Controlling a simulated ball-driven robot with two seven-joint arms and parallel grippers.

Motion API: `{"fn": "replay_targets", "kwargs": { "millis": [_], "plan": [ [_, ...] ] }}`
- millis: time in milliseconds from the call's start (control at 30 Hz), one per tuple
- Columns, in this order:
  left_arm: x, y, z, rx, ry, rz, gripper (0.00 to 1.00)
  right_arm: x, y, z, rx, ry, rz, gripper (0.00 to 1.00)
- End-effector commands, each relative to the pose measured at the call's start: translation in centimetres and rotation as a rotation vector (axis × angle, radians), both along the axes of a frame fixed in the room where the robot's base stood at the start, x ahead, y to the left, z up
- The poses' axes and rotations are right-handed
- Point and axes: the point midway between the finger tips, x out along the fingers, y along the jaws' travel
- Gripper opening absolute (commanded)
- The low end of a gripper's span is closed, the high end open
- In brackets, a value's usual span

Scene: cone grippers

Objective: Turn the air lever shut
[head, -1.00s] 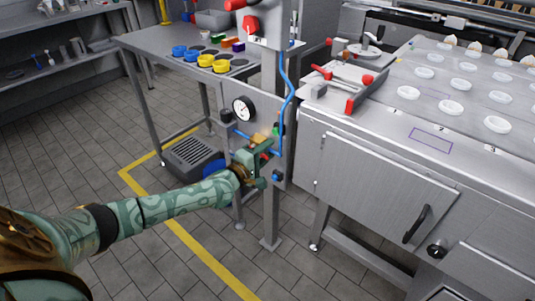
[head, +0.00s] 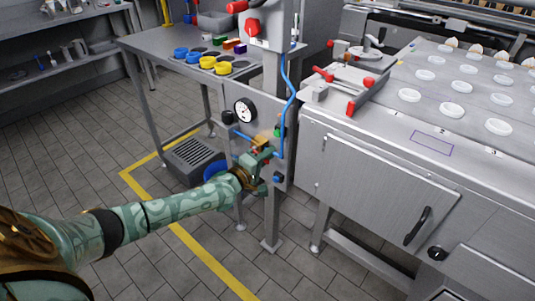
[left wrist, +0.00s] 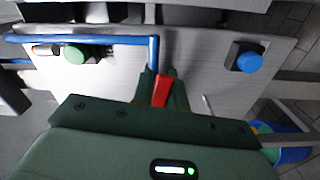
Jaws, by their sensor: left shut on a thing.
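The red air lever (left wrist: 161,90) shows in the left wrist view between the dark green fingers of my left gripper (left wrist: 162,92), which is shut on it. A blue air pipe (left wrist: 154,50) runs just beyond the lever. In the head view my left gripper (head: 262,160) is at the grey panel on the post, below the pressure gauge (head: 245,110). A brass-coloured valve part (head: 260,141) shows just above the gripper. The lever is mostly hidden by the fingers there. My right gripper is out of view.
On the panel, a green button (left wrist: 75,54) and a blue knob (left wrist: 248,60) sit either side of the lever. A steel cabinet (head: 375,180) stands close on the right. A table with yellow and blue cups (head: 207,62) is behind.

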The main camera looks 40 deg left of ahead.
Motion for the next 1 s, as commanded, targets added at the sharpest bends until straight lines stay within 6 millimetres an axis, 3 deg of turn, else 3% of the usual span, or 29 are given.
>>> {"fn": "replay_targets", "kwargs": {
  "millis": [367,1000],
  "plan": [
    [0.0,0.6,-1.6,0.345,-0.024,0.001,0.00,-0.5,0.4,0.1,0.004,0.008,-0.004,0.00],
    [0.1,2.5,-3.5,0.950,-0.072,-0.001,0.00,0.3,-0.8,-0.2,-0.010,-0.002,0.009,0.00]
  ]
}}
